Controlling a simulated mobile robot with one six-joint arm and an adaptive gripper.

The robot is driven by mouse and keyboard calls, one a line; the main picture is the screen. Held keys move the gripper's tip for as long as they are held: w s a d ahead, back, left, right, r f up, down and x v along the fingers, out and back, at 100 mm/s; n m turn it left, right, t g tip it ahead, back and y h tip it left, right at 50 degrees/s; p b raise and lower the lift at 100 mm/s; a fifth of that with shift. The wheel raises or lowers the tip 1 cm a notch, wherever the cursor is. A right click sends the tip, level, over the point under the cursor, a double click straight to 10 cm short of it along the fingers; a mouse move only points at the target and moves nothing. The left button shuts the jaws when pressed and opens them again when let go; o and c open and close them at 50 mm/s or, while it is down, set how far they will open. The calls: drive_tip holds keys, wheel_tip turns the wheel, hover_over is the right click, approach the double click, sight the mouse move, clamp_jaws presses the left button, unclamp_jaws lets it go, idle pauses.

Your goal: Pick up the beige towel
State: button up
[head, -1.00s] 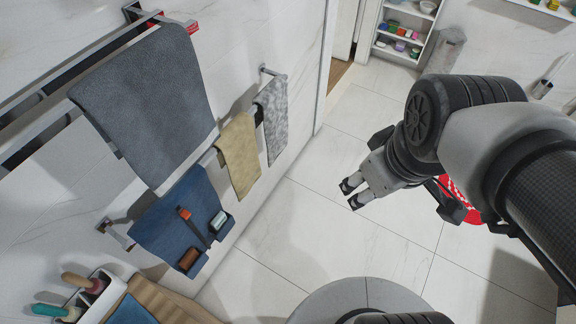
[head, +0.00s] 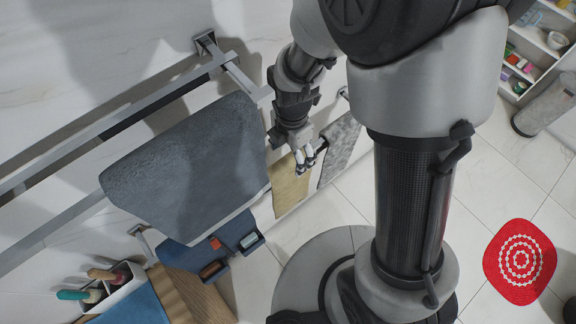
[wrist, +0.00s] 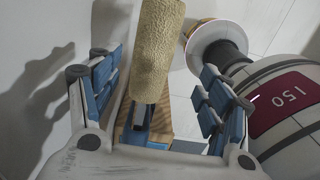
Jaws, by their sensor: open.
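The beige towel (head: 289,190) hangs on the wall rail, between a large dark grey towel and a speckled grey cloth. My gripper (head: 308,164) is at the upper right part of it and covers some of it. In the wrist view the beige towel (wrist: 157,45) appears as a narrow strip in the gap between the two blue-padded fingers of my gripper (wrist: 158,68). The fingers are wide apart and do not close on it. I cannot tell how deep the towel sits between them.
The dark grey towel (head: 190,165) hangs close left of my gripper on a metal rack (head: 110,120). The speckled cloth (head: 339,148) hangs close right. A blue cloth organizer (head: 205,250) hangs below left.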

sight(291, 163)
wheel_tip(291, 163, down, 6)
drive_tip(key=shift+f+b, duration=0.1)
drive_tip(key=shift+b, duration=0.65)
drive_tip(key=f, duration=0.1)
drive_tip(key=f+b, duration=0.1)
drive_tip(key=f, duration=0.1)
drive_tip(key=f+b, duration=0.1)
drive_tip(key=f, duration=0.1)
drive_tip(key=shift+w+a+f, duration=0.2)
drive_tip(key=shift+w+a, duration=0.05)
drive_tip(key=shift+w, duration=0.1)
drive_tip(key=shift+c, duration=0.4)
drive_tip(key=c, duration=1.6)
